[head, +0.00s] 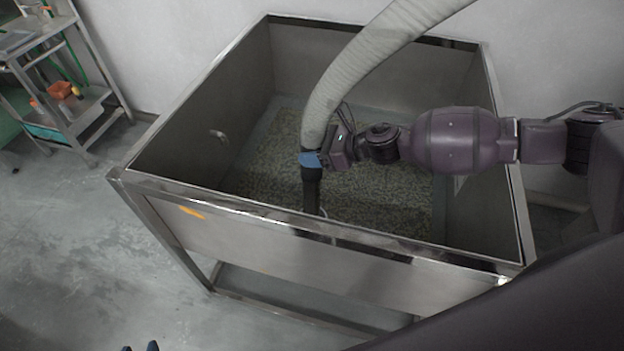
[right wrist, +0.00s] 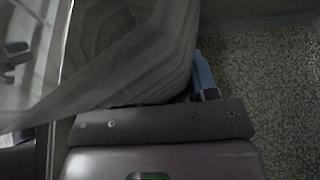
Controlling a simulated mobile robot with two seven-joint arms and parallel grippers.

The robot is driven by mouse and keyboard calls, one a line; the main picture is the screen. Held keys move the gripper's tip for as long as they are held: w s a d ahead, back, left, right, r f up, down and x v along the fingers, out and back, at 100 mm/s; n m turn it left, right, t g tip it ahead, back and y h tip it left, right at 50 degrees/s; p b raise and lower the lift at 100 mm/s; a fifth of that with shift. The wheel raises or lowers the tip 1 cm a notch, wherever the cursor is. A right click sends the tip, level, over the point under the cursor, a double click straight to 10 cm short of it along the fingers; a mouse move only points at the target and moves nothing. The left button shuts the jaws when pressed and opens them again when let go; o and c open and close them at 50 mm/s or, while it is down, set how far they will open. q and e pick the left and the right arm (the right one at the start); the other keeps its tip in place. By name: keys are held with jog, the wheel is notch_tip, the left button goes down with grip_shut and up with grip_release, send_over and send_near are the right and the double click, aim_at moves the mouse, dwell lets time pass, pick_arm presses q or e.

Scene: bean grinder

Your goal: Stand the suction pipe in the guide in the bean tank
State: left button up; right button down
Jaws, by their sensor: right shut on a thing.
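The suction pipe has a grey ribbed hose (head: 345,85) and a dark lower tube (head: 312,190). It stands nearly upright inside the steel bean tank (head: 190,130), close to the front wall. My right gripper (head: 312,159) is shut on the pipe where hose and dark tube meet, with a blue finger across it. The hose (right wrist: 130,50) also fills the upper left of the right wrist view. The pipe's lower end is hidden behind the front rim. A small pale curved edge beside it may be the guide; I cannot tell. My left gripper's fingertips (head: 140,347) show apart at the bottom edge.
Beans (head: 375,195) cover the tank floor. The tank's raised metal rims surround my right arm's work area, and the arm reaches over the right rim. A shelf cart (head: 65,110) stands at the far left. The floor left of the tank is clear.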

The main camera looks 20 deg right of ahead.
aim_at(313, 180)
notch_tip(313, 180, down, 5)
jog(key=shift+r+b, duration=0.1)
jog(key=shift+b, duration=0.4)
jog(key=shift+f, duration=0.85)
notch_tip(313, 180, down, 3)
jog(key=shift+f+b, duration=0.1)
jog(key=shift+b, duration=0.5)
jog(key=shift+f, duration=0.4)
jog(key=shift+c, duration=2)
grip_release()
jog(key=shift+f, duration=0.1)
